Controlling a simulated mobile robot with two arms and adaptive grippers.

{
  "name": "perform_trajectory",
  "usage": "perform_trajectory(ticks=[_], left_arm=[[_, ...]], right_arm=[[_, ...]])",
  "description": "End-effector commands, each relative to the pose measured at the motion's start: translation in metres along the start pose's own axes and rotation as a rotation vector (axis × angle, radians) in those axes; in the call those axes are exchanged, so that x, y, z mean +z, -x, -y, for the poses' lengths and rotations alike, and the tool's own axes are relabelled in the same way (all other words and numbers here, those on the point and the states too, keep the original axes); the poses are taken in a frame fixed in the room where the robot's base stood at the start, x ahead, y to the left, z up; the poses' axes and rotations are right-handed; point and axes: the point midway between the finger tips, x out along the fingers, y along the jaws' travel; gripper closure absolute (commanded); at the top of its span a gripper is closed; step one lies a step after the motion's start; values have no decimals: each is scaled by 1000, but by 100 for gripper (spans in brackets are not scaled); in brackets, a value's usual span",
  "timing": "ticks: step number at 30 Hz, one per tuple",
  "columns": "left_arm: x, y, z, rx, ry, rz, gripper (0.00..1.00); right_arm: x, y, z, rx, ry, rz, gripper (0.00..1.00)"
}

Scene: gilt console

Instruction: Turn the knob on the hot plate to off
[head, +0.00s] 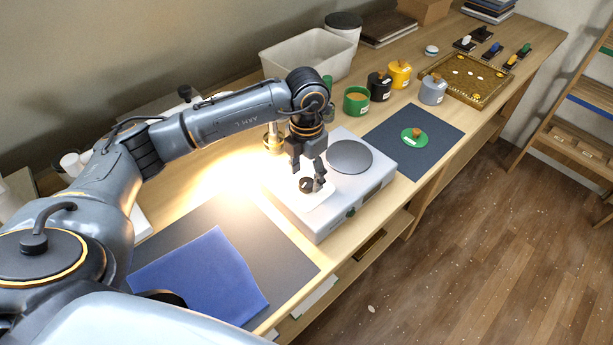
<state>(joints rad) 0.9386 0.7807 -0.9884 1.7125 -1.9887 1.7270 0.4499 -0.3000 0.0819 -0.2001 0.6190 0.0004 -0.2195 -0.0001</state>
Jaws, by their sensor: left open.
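The hot plate (378,189) is a pale grey box on the wooden bench, with a round grey heating disc (350,157) on its top. A small dark knob (351,212) sits on its front face, towards the viewer. My left gripper (308,186) reaches in from the left and points down over the left part of the hot plate. It is open, apart from the front knob and up-left of it. A small dark round thing shows between or behind its fingers; I cannot tell what it is. The knob's setting is too small to read. My right gripper is not in view.
A blue cloth (200,277) lies on a dark mat at the front left. A dark mat (440,131) with a green disc (414,137) lies to the right. A white bin (318,56) stands behind.

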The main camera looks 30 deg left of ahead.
Motion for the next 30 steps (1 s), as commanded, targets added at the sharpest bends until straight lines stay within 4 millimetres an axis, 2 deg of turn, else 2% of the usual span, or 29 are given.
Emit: perform_trajectory(ticks=[6, 13, 18, 30], left_arm=[[1, 49, 0, 2, -1, 6, 41], [1, 88, 0, 1, -1, 4, 41], [0, 100, 0, 1, -1, 2, 41], [0, 101, 0, 0, -1, 1, 41]], right_arm=[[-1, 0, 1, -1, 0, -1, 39], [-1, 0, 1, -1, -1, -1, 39], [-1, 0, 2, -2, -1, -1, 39], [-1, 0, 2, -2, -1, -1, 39]])
